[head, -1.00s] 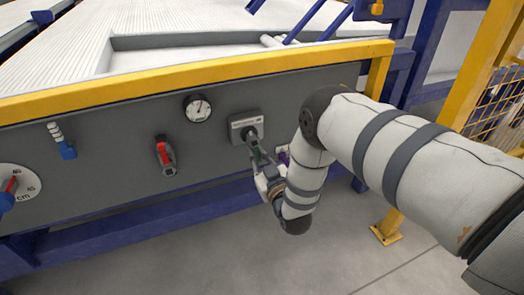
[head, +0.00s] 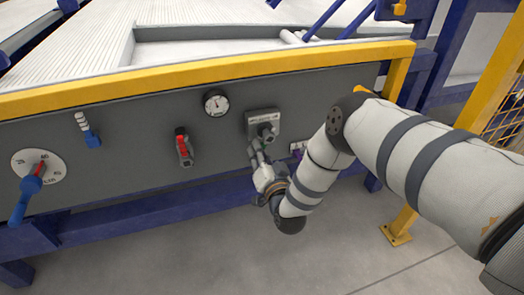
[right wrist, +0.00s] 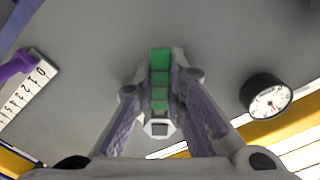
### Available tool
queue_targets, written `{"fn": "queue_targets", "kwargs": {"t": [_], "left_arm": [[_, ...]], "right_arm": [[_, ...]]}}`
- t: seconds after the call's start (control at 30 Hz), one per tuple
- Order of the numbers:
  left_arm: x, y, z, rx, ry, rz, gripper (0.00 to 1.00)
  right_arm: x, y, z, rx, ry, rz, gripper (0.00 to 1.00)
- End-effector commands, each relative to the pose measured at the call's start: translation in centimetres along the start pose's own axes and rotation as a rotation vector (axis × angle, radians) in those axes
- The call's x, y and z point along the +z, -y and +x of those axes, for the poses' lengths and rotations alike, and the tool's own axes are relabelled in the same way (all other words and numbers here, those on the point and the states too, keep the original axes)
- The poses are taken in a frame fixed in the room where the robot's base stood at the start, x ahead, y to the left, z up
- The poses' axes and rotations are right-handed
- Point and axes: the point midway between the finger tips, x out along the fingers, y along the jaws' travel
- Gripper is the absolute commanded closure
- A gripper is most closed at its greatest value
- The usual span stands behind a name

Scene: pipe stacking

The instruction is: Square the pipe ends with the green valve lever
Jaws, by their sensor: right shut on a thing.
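The green valve lever (right wrist: 160,80) lies between the two fingers of my right gripper (right wrist: 165,115), which is shut on it, in the right wrist view. In the head view the right gripper (head: 258,158) is just below the grey valve housing (head: 264,121) on the dark panel. There the lever hangs down and slightly left from the hub, mostly hidden by the fingers. The pipe ends cannot be told clearly; light pipes (head: 70,50) lie on the bed behind the yellow rail. My left gripper is not in view.
A round gauge (head: 216,103), a red lever (head: 182,145), a small blue lever (head: 90,138) and a dial (head: 38,166) with a blue-handled lever (head: 25,200) are on the panel. A yellow rail (head: 200,75) runs above. A yellow post (head: 400,225) stands right.

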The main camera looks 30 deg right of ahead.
Motion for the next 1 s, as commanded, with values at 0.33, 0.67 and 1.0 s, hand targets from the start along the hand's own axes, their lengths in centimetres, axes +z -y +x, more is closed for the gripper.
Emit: {"fn": "queue_targets", "kwargs": {"t": [0.33, 0.67, 1.0], "left_arm": [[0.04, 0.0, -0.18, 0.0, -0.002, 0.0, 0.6], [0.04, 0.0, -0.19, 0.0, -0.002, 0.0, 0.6], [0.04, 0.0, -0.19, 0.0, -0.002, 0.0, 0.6]], "right_arm": [[0.02, 0.42, -0.04, 0.0, 0.001, 0.087, 1.0], [0.05, 0.5, -0.04, 0.0, 0.002, 0.099, 1.0], [0.03, 0.5, -0.03, 0.0, 0.001, 0.096, 0.68]]}}
